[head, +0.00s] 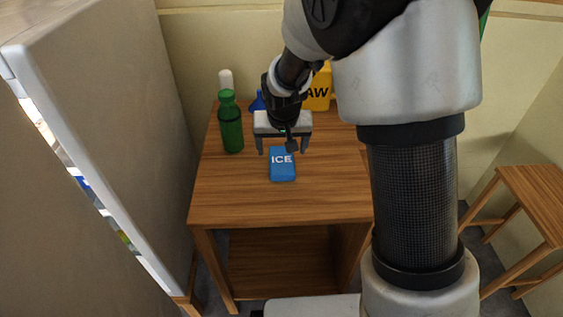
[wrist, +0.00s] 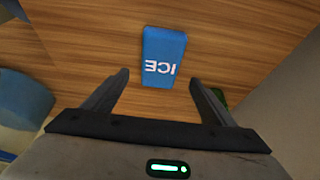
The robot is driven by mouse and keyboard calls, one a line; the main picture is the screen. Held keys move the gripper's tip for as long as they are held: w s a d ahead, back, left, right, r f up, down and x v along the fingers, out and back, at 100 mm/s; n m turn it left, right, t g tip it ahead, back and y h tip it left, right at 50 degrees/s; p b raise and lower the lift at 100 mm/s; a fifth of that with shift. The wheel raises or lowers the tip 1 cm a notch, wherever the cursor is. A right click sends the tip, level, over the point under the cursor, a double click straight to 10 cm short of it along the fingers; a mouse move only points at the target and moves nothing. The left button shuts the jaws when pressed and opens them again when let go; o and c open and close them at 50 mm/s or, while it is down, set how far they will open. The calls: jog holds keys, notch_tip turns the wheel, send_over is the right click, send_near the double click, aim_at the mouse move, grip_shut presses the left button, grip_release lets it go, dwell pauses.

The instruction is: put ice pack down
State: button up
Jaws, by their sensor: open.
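The blue ice pack (head: 283,169), marked ICE, lies flat on the wooden table (head: 245,200). It also shows in the wrist view (wrist: 164,50), just beyond the fingertips. My gripper (head: 282,150) is open and empty, right behind the ice pack in the head view. In the wrist view, my gripper's fingers (wrist: 158,80) are spread wide, with the near end of the pack between their tips or a little past them. I cannot tell the exact height of the fingers above the table.
A green bottle (head: 231,122) stands left of my gripper, with a white bottle top (head: 226,79) behind it. A blue object (head: 257,102) and a yellow item (head: 319,88) are at the back. A fridge door (head: 110,130) is at left, a stool (head: 535,195) at right. The table's front is clear.

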aim_at(282, 159)
jog(key=x, duration=0.2)
jog(key=b+x, duration=0.1)
jog(key=x, duration=0.2)
jog(key=shift+s+f+b, duration=0.15)
jog(key=shift+f+b, duration=0.2)
jog(key=shift+f, duration=0.1)
jog(key=shift+r, duration=0.15)
jog(key=c, duration=1.4)
